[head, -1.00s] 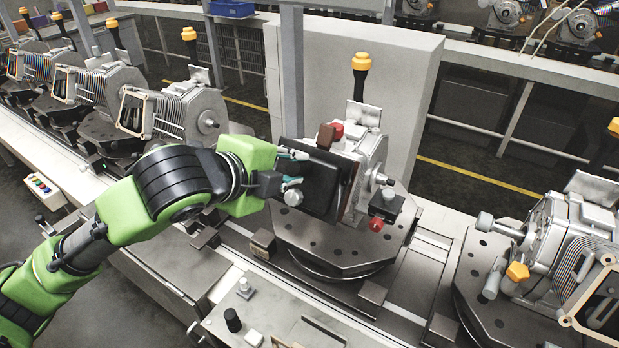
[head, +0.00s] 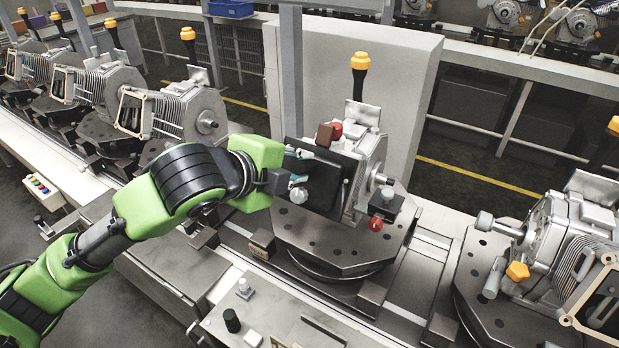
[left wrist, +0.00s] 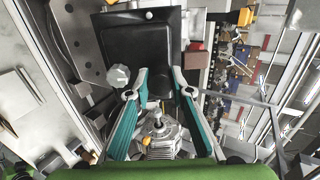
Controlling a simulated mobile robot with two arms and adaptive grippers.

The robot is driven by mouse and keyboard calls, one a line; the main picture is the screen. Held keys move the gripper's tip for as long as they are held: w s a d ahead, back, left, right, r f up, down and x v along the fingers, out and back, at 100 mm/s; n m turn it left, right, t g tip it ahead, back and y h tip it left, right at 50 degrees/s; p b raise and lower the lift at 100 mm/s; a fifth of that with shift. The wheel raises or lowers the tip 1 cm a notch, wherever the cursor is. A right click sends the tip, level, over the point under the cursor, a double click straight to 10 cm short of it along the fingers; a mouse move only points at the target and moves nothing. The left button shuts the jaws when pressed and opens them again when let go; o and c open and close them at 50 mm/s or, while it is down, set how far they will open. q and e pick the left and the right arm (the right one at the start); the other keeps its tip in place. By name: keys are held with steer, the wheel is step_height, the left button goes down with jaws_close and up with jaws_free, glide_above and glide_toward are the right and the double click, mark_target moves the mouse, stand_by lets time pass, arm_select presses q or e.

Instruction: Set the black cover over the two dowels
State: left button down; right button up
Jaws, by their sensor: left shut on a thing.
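The black cover (head: 325,186) is a dark, roughly square plate standing nearly upright against the near-left face of the grey housing (head: 372,160). My left gripper (head: 297,168) is shut on the cover's near side, with its teal fingers reaching in from the left. In the left wrist view the cover (left wrist: 140,45) fills the upper middle, and the fingertips (left wrist: 159,72) are at its lower edge. The two dowels are not visible; the cover hides the housing face behind it. I cannot tell whether the cover is fully seated. My right gripper is not in view.
A grey knob (head: 298,196), a brown block (head: 325,136) and a red knob (head: 376,225) are close to the cover. Another housing (head: 575,235) stands at the right.

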arm_select(q)
steer(key=shift+w+d+f, duration=0.1)
steer(key=shift+w+f, duration=0.05)
steer(key=shift+w, duration=0.05)
stand_by(1.1)
steer(key=c, duration=1.7)
jaws_free()
steer(key=shift+w+d+f, duration=0.15)
steer(key=shift+w+d, duration=0.05)
